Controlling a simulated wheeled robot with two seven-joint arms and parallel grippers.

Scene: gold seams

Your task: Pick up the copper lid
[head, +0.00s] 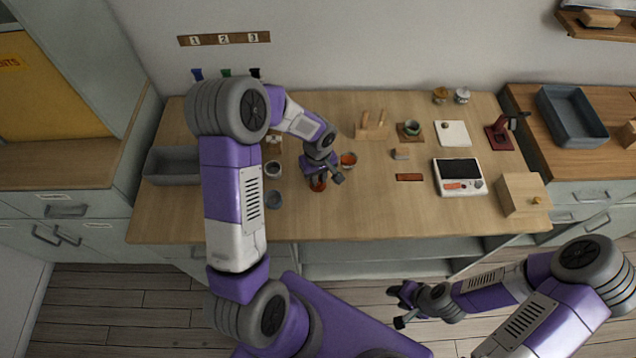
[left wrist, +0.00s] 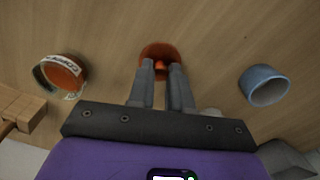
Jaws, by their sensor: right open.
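The copper lid (head: 317,185) is a small orange-brown disc with a knob, under my left gripper (head: 325,178) in the head view. In the left wrist view the lid (left wrist: 158,50) is at the fingertips, its knob between them. The left gripper (left wrist: 161,68) is closed to a narrow gap on the knob. I cannot tell whether the lid still touches the table. A jar with orange contents and a copper label (left wrist: 62,75) stands apart from it; it also shows in the head view (head: 348,160). My right gripper (head: 402,306) is open and empty in front of the table.
A grey bin (head: 172,181) is at the left, a scale (head: 459,178) and wooden box (head: 522,195) at the right. The table's front middle is clear.

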